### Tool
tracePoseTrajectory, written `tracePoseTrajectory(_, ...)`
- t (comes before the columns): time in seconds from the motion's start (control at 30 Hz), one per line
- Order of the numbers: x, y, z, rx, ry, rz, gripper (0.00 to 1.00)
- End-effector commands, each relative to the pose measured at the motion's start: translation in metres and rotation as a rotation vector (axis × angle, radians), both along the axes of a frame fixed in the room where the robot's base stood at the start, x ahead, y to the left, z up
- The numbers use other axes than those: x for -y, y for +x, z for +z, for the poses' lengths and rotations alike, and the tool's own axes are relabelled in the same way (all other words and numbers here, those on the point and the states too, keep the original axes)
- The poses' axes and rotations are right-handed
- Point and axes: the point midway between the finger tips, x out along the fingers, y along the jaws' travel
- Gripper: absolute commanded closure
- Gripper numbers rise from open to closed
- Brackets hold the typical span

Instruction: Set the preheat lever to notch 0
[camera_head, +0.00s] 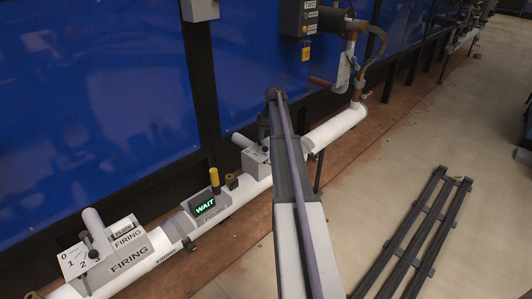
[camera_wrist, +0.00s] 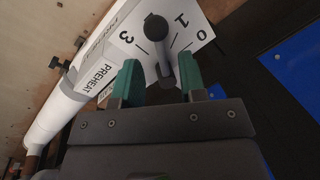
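The preheat lever (camera_wrist: 158,52) is a dark stem with a round knob, in front of a white dial plate (camera_wrist: 130,52) in the wrist view. Its knob points between the printed 3 and 1, covering where a 2 would be. The 0 is at the right of the dial. My gripper (camera_wrist: 159,66) has two teal fingers apart, one on each side of the lower stem, with visible gaps. In the head view, the preheat housing (camera_head: 254,160) is partly hidden behind my arm, and its lever cannot be made out.
A similar firing unit (camera_head: 125,258) with its own numbered dial stands at lower left. Between the units a display (camera_head: 204,207) reads WAIT, beside a yellow-capped post (camera_head: 214,178). Blue panels (camera_head: 100,90) stand behind the white pipe. A dark rack (camera_head: 415,235) lies on the floor at right.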

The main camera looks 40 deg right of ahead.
Motion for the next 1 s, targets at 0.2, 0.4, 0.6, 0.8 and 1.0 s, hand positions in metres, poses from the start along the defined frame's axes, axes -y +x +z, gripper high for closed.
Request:
tracePoseTrajectory(0.2,-0.006,0.003,-0.04,0.0,0.0,0.001,0.62)
tracePoseTrajectory(0.4,-0.007,0.003,-0.037,0.0,0.0,0.0,0.62)
tracePoseTrajectory(0.6,-0.007,0.003,-0.036,0.0,0.0,0.0,0.77)
tracePoseTrajectory(0.8,-0.007,0.003,-0.037,0.0,0.0,0.0,0.96)
tracePoseTrajectory(1.0,-0.007,0.003,-0.037,0.0,0.0,0.0,1.0)
